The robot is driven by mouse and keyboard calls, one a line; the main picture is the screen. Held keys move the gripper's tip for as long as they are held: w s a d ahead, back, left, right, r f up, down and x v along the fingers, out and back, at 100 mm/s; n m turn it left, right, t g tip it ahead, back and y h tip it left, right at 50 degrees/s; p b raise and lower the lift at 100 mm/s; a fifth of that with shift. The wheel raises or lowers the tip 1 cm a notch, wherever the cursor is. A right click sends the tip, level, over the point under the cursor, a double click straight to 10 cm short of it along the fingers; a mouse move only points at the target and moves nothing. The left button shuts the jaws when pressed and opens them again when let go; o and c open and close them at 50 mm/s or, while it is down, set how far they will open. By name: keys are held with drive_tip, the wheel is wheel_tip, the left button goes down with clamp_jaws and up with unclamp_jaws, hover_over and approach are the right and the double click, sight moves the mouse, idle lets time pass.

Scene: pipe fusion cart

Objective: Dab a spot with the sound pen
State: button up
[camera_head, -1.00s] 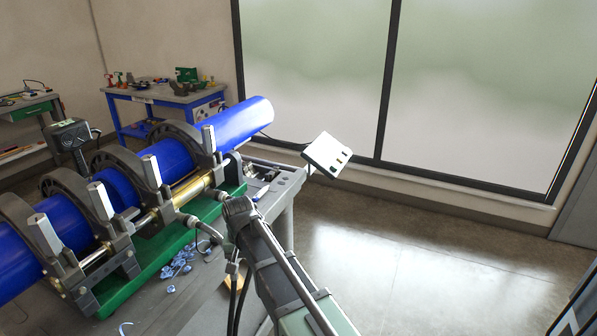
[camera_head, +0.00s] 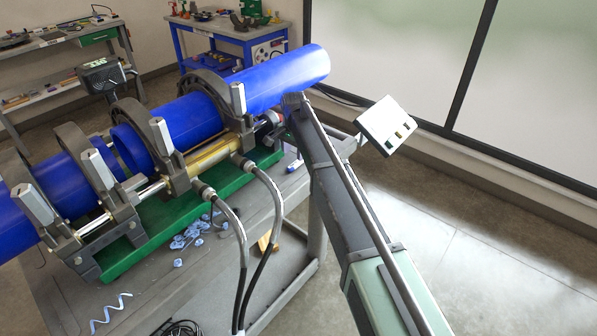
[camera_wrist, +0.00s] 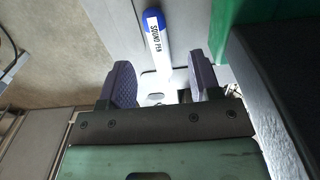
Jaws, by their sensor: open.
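The sound pen (camera_wrist: 158,45) shows in the wrist view as a white stick with a blue end and a "SOUND PEN" label. It lies on a grey surface (camera_wrist: 110,22). My gripper (camera_wrist: 160,62) is open, with its two dark fingers apart on either side of the pen's lower part in the picture. I see no finger touching the pen. In the head view my arm hides the gripper's fingers. The blue pipe (camera_head: 185,120) sits in the clamps of the fusion machine.
The cart (camera_head: 155,290) carries the green machine base (camera_head: 120,262), blue shavings (camera_head: 188,235) and two hoses (camera_head: 240,235). A white panel box (camera_head: 385,125) stands off the cart's right end. Workbenches stand behind. Open floor lies at right.

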sight(295, 163)
wheel_tip(295, 163, down, 5)
drive_tip(key=b, duration=0.5)
drive_tip(key=shift+d+f, duration=0.15)
drive_tip(key=shift+f, duration=0.05)
drive_tip(key=shift+r, duration=0.25)
drive_tip(key=c, duration=1)
wheel_tip(295, 163, up, 20)
drive_tip(key=p, duration=2)
